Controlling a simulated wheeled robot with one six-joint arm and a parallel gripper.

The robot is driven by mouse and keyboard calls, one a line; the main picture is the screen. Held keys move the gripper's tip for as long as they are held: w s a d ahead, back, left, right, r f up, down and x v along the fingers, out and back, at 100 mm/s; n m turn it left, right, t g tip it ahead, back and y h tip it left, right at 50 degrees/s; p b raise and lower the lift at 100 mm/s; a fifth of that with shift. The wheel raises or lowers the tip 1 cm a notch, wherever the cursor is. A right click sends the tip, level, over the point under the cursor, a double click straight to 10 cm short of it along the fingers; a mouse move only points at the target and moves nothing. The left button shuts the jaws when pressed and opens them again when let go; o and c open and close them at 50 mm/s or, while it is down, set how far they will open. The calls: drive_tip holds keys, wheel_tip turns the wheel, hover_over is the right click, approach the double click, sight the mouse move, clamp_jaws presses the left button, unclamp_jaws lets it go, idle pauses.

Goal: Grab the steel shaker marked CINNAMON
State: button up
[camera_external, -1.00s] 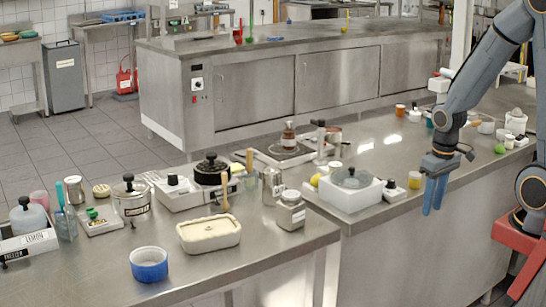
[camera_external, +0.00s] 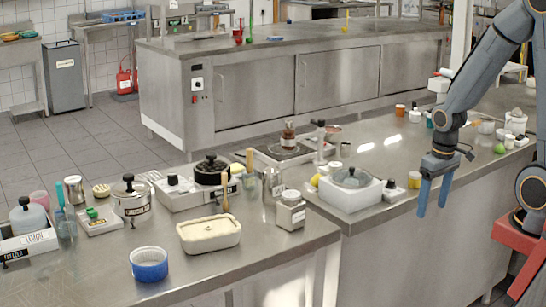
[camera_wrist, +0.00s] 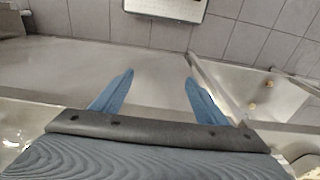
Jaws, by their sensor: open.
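My gripper (camera_external: 433,210) hangs over the front edge of the right counter, fingers pointing down. In the wrist view my gripper (camera_wrist: 160,80) is open, with nothing between its blue fingers. I cannot read CINNAMON on any container. Steel cylinders stand on the left counter: one (camera_external: 74,189) at the far left and one (camera_external: 272,187) near the middle. A squat steel container (camera_external: 290,213) with a white label stands near that counter's right corner. All are well left of my gripper. None shows in the wrist view.
A white tub (camera_external: 350,195) with a dark-knobbed lid and a small dark-topped jar (camera_external: 389,191) stand left of my gripper. A blue bowl (camera_external: 149,265) and a cream dish (camera_external: 208,238) are on the left counter (camera_external: 90,285). Floor lies beyond the counters.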

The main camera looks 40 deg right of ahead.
drive_tip(key=shift+r, duration=0.1)
wheel_tip(320, 180, up, 12)
drive_tip(key=m+g+y, duration=0.1)
drive_tip(key=m+y, duration=0.4)
drive_tip(key=m, duration=1.2)
hover_over(296, 193)
drive_tip(key=shift+d+p, duration=0.1)
drive_tip(key=shift+p, duration=0.25)
drive_tip(key=f, duration=0.4)
drive_tip(key=shift+d+f, duration=0.25)
drive_tip(key=shift+a+f+h, duration=0.15)
drive_tip(key=shift+a+f, duration=0.05)
drive_tip(key=shift+f, duration=0.55)
drive_tip(key=shift+a+f+h, duration=0.15)
drive_tip(key=shift+a+f, duration=0.05)
drive_tip(key=shift+f, duration=0.55)
drive_tip(key=shift+d+p+x, duration=0.2)
drive_tip(key=shift+p+x, duration=0.35)
drive_tip(key=shift+x, duration=0.8)
drive_tip(key=shift+d+p+x, duration=0.2)
drive_tip(key=shift+p+x, duration=0.35)
drive_tip(key=shift+x, duration=0.8)
drive_tip(key=shift+w+f, duration=0.15)
drive_tip(key=shift+w, duration=0.05)
drive_tip(key=shift+c, duration=0.2)
